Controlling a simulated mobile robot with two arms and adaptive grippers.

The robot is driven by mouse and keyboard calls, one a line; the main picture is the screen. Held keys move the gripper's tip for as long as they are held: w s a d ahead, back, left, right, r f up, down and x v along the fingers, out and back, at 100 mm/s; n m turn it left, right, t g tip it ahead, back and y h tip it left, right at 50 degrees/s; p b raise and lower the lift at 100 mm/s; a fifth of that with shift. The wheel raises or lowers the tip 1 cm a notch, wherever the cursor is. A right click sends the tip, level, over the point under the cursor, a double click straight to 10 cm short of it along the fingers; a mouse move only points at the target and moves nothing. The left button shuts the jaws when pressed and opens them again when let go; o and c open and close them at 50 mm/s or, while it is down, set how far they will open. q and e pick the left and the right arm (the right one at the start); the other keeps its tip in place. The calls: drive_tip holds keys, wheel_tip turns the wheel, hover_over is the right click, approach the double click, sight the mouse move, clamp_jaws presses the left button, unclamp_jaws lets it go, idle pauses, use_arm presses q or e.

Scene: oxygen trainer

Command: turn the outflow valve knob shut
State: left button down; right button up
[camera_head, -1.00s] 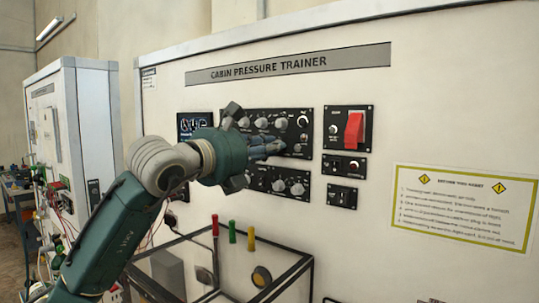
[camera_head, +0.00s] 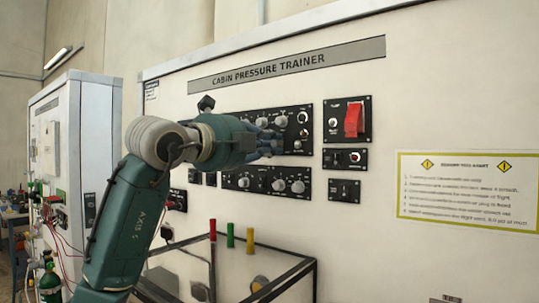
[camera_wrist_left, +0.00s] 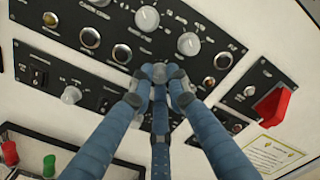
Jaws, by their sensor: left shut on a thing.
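The black upper control panel (camera_head: 308,110) on the white cabin pressure trainer carries several grey knobs. My left gripper (camera_head: 272,143) reaches in from the left to the lower part of this panel. In the left wrist view its blue fingers (camera_wrist_left: 162,76) are drawn together at the panel's lower edge, shut on the outflow valve knob. The fingertips hide almost all of that knob, and its pointer and label cannot be read. My right gripper is not in view.
A red switch guard (camera_head: 354,119) sits right of the panel. A lower knob panel (camera_head: 268,182) is just below the gripper. A glass-sided box (camera_head: 270,258) with red, green and yellow posts stands under it. A warning sign (camera_head: 468,192) is at right.

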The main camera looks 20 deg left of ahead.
use_arm(q)
drive_tip(key=shift+d+f+n+b, duration=0.1)
drive_tip(key=shift+n+b, duration=0.7)
drive_tip(key=shift+n, duration=1)
drive_tip(key=shift+f+n+b, duration=0.1)
drive_tip(key=shift+n+b, duration=0.7)
drive_tip(key=shift+n, duration=1)
drive_tip(key=c, duration=1.7)
unclamp_jaws()
drive_tip(key=shift+r, duration=0.15)
drive_tip(key=shift+o, duration=0.2)
drive_tip(key=shift+s, duration=0.15)
drive_tip(key=v, duration=1.1)
drive_tip(key=shift+s, duration=0.35)
